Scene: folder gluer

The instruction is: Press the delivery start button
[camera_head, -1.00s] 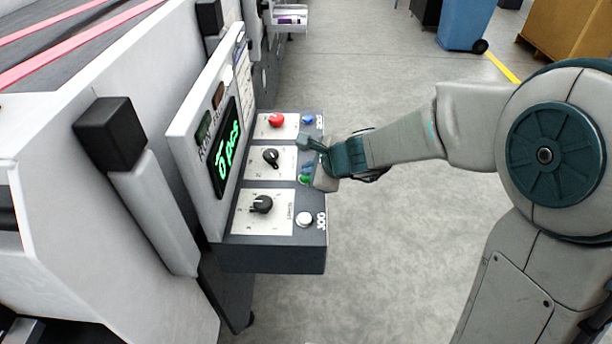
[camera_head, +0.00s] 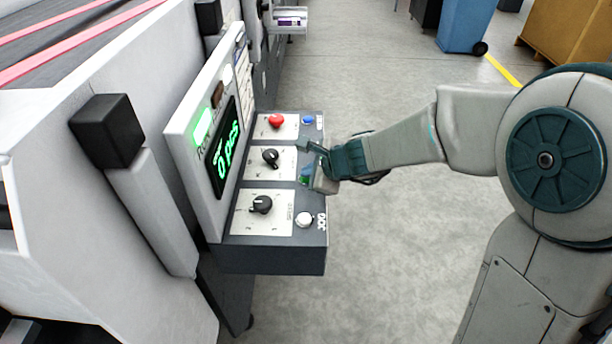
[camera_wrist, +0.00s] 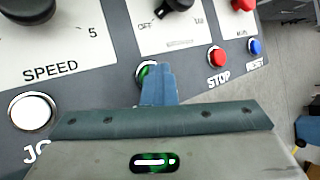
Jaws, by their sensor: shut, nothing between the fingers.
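A green button (camera_head: 304,180) sits on the dark right-hand strip of the control panel, and its label is hidden. My gripper (camera_head: 313,168) is over it in the head view. In the wrist view the shut blue fingertips (camera_wrist: 159,82) are at the green button (camera_wrist: 146,74) and cover most of it, leaving its left edge in sight. They appear to touch it, but how far it is pressed cannot be told. A lamp (camera_head: 203,127) on the upright display panel is lit bright green. The display (camera_head: 227,148) shows green "pcs" text.
A red STOP button (camera_wrist: 217,57) and a blue RESET button (camera_wrist: 255,47) lie to the right in the wrist view. The white JOG button (camera_wrist: 33,112) is to the left. Black knobs (camera_head: 270,157) and a red knob (camera_head: 276,120) stand on the panel. The floor beyond is open.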

